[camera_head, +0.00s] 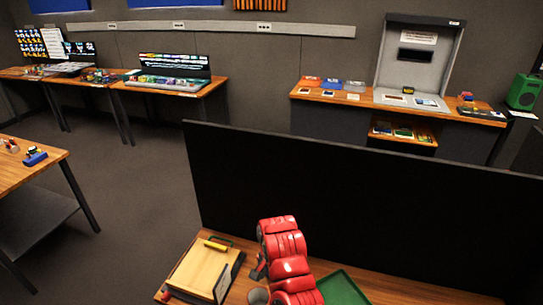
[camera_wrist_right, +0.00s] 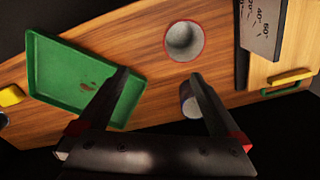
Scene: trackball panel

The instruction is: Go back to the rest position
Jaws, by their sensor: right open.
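My right gripper (camera_wrist_right: 159,75) is open and empty in the right wrist view, with its two dark fingers spread above the wooden table (camera_wrist_right: 135,45). The left finger overlaps the green tray (camera_wrist_right: 55,75) in the picture. A grey cup with a red rim (camera_wrist_right: 184,40) stands beyond the fingertips, apart from them. A second grey round object (camera_wrist_right: 188,103) is partly hidden behind the right finger. In the head view my red right arm (camera_head: 287,262) reaches over the table, and its fingers are not clearly visible. My left gripper is in neither view.
A light wooden board with a yellow handle (camera_head: 217,245) lies left of my arm. The green tray (camera_head: 342,290) is to its right. A tall black panel (camera_head: 350,205) stands behind the table. Other desks (camera_head: 170,88) line the far wall. Grey floor (camera_head: 140,190) is open at left.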

